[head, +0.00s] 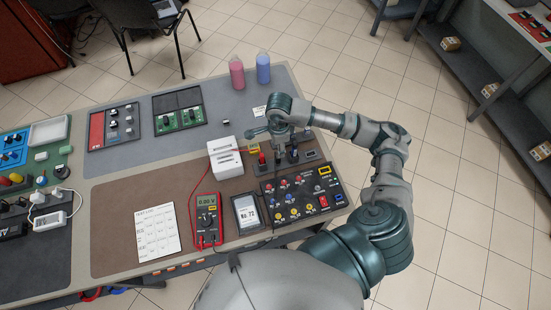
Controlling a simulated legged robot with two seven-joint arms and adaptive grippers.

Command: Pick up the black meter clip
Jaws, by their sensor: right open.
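My right gripper (283,138) is open and points down over the far right part of the brown mat. Just below it, small black upright parts (293,156) stand on a dark block; one may be the black meter clip, but it is too small and too close to my fingers to tell. A red clip (262,159) stands to the left of them, with a red lead running toward it. The red multimeter (207,220) lies on the brown mat nearer to me, with its display lit. My left gripper is not in view.
A black panel with coloured knobs (300,197) lies on the near side of the gripper. A white box (225,158) stands to its left. Pink (237,75) and blue (263,69) bottles stand at the far edge.

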